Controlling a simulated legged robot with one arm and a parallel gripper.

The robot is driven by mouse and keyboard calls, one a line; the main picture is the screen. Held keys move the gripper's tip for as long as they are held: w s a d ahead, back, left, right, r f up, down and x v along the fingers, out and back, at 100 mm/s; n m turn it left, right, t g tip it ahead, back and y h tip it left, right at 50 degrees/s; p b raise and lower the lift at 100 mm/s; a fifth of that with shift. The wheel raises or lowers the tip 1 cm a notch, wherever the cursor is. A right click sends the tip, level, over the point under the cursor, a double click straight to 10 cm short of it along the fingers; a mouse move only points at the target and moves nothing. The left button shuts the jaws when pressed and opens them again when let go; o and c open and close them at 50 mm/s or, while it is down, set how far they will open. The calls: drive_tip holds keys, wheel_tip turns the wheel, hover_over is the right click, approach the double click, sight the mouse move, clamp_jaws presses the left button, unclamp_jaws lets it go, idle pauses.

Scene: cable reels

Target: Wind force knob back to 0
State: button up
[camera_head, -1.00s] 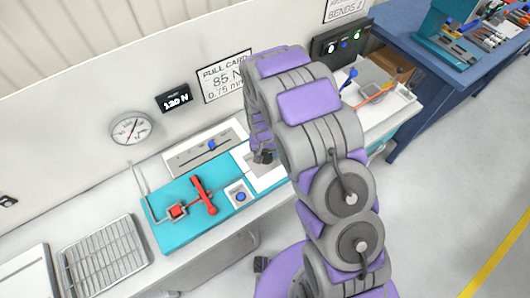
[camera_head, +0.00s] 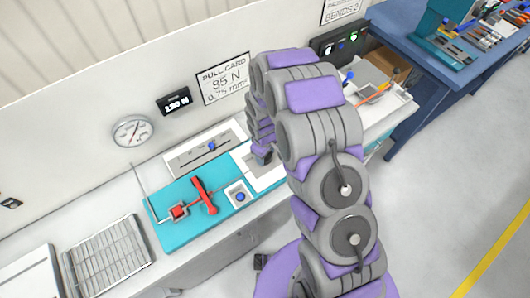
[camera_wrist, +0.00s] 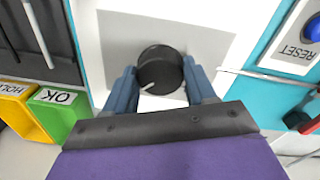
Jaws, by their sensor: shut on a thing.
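The black round force knob (camera_wrist: 160,70) sits on a white and grey plate (camera_wrist: 118,42) in the wrist view, with a pale pointer line towards its lower left. My gripper (camera_wrist: 163,84) has its two blue fingers on either side of the knob and is shut on it. A small black display (camera_head: 174,103) on the wall shows a force reading, too small to read surely.
The blue RESET button (camera_wrist: 312,30) is at the right in the wrist view. A red lever (camera_head: 204,196) stands on the panel. Green OK (camera_wrist: 57,108) and yellow bins lie left. A round gauge (camera_head: 132,131) and a pull card reading 85 N (camera_head: 223,78) are on the wall.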

drive_tip(key=n+p, duration=0.1)
drive_tip(key=n, duration=0.1)
drive_tip(key=n+p, duration=0.1)
drive_tip(key=n, duration=0.1)
drive_tip(key=shift+w+r+n, duration=0.15)
drive_tip(key=shift+w+n, duration=0.05)
drive_tip(key=shift+n, duration=0.1)
drive_tip(key=shift+w+n+y+p, duration=0.1)
drive_tip(key=shift+n+y+p, duration=0.2)
drive_tip(key=shift+n+p, duration=1.3)
drive_tip(key=shift+n+b, duration=0.6)
drive_tip(key=shift+n, duration=0.1)
drive_tip(key=o, duration=1)
drive_tip(key=shift+f, duration=0.2)
drive_tip(key=shift+o, duration=0.2)
drive_tip(key=shift+r, duration=0.1)
wheel_tip(320, 180, up, 17)
drive_tip(key=s, duration=0.1)
